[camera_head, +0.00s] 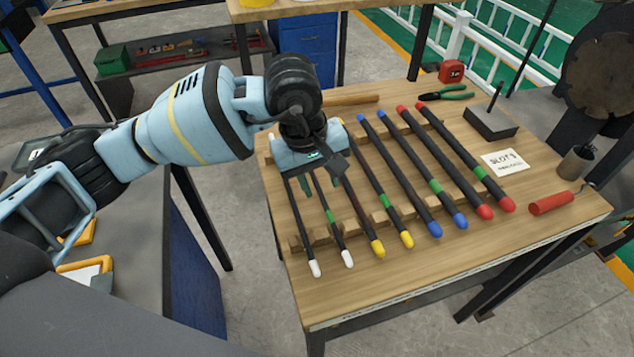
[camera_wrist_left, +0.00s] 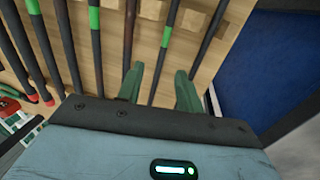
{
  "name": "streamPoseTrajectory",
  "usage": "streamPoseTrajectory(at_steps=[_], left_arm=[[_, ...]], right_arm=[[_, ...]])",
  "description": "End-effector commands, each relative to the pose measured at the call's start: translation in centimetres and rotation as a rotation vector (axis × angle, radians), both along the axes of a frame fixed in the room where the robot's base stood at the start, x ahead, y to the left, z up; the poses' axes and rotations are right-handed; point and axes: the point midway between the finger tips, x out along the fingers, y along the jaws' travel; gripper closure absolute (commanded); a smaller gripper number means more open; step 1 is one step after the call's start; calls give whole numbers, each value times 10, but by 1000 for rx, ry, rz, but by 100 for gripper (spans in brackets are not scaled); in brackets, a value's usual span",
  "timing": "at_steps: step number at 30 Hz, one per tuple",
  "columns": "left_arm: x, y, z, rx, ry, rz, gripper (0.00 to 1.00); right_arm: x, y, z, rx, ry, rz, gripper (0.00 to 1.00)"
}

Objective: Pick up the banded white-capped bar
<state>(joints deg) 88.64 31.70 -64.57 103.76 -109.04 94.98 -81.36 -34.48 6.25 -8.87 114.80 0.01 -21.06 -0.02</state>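The banded white-capped bar (camera_head: 338,236) lies on wooden rests on the table, dark with a green band and a white cap at its near end. A plain white-capped bar (camera_head: 305,234) lies to its left. My right gripper is not in view.
Yellow-capped bars (camera_head: 393,205), blue-capped bars (camera_head: 412,190) and red-capped bars (camera_head: 458,175) lie to the right on the wooden table (camera_head: 400,285).

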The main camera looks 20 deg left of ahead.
Motion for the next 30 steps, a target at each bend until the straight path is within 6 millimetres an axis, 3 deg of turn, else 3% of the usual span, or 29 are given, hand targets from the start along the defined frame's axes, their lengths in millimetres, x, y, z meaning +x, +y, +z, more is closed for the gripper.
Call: streamPoseTrajectory(at_steps=[5,17,25,30], left_arm=[[0,-1,-4,1,-1,0,64],[-3,-9,-50,0,0,2,64],[-3,-10,-53,0,-1,0,64],[-3,-10,-53,0,-1,1,83]], right_arm=[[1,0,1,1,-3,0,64],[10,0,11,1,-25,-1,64],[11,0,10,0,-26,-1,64],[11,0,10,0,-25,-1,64]])
